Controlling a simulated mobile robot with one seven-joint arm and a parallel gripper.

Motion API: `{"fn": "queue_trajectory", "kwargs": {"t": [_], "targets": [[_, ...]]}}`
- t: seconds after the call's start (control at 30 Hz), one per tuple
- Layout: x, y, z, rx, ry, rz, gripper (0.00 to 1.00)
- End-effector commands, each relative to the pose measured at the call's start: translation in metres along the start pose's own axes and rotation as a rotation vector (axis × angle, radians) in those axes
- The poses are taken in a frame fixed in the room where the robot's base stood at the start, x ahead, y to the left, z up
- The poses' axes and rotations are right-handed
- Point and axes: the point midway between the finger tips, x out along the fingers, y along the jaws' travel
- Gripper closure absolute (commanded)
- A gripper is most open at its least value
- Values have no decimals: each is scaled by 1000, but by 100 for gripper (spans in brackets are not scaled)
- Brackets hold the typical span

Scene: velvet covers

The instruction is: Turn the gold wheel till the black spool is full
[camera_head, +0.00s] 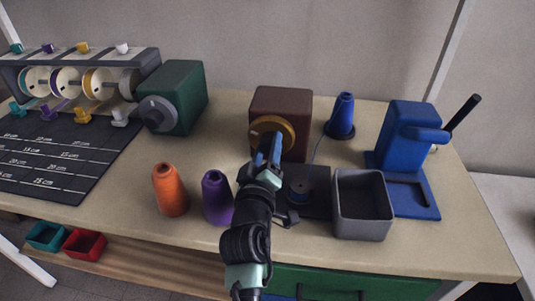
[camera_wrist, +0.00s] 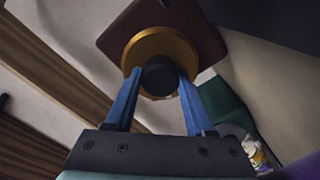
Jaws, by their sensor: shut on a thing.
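The gold wheel (camera_head: 286,131) is on the front face of a brown box (camera_head: 281,99) at the middle of the table. In the wrist view the gold wheel (camera_wrist: 150,42) has a dark round knob (camera_wrist: 159,76) in front of it. My gripper (camera_head: 270,147) is at the wheel, its blue fingers on both sides of the knob, shut on it. The black spool (camera_head: 298,190) lies on a dark plate just below the box, with some blue at its middle. How full it is cannot be told.
A blue cone (camera_head: 342,112) stands right of the box, a thin line running from it. A grey bin (camera_head: 362,228) and a blue lever press (camera_head: 405,135) are to the right. Orange (camera_head: 169,190) and purple (camera_head: 216,197) cones stand left of my arm. A green box (camera_head: 181,95) is behind.

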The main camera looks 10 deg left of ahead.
Motion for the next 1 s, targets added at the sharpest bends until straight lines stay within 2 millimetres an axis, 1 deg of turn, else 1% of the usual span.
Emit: {"fn": "queue_trajectory", "kwargs": {"t": [0.2, 0.4, 0.7, 1.0], "targets": [[0, -2, 1, 162, 1, 0, 100], [0, -1, 0, 262, 1, 0, 100], [0, 0, 0, 327, -1, -1, 100], [0, 0, 0, 332, -1, -1, 100]]}}
